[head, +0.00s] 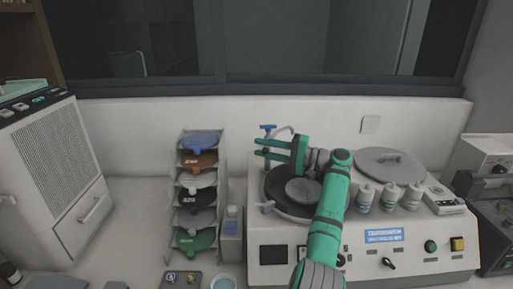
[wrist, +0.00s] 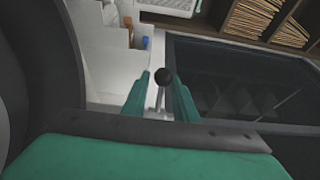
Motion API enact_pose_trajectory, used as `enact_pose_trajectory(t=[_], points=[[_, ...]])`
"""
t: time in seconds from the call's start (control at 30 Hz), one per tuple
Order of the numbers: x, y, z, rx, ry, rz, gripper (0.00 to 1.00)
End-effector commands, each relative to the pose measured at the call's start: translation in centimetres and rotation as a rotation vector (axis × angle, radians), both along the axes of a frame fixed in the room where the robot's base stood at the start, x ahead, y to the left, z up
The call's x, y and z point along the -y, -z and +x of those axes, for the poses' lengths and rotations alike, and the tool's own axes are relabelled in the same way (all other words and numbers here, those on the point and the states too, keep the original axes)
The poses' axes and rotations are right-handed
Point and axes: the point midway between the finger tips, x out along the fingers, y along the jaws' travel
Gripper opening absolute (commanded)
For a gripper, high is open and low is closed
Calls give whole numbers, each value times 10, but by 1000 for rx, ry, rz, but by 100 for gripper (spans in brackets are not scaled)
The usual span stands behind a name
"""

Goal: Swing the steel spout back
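The steel spout (head: 286,131) is a thin curved grey tube behind the left turntable of the white machine (head: 290,235), with a blue tap (head: 267,128) at its top left. My gripper (head: 258,148) reaches in above the turntable, its green fingers pointing left, just below and in front of the tap. My gripper also shows in the wrist view (wrist: 161,88) with its fingers apart. A black ball knob on a short steel stem (wrist: 163,76) appears between the fingertips there, with no clear contact. I cannot tell whether it belongs to the spout. My arm hides part of the machine.
A round grey plate (head: 302,190) lies on the dark turntable (head: 270,202) under my arm. Several white bottles (head: 389,197) and a lidded second wheel (head: 390,163) are to the right. A rack of coloured discs (head: 198,190) stands close on the left.

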Motion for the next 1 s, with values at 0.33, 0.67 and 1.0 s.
enact_pose_trajectory(t=[0.33,0.67,1.0], points=[[39,1,-12,0,-2,0,26],[42,1,-13,0,-2,0,26],[34,1,-13,-1,-10,0,26]])
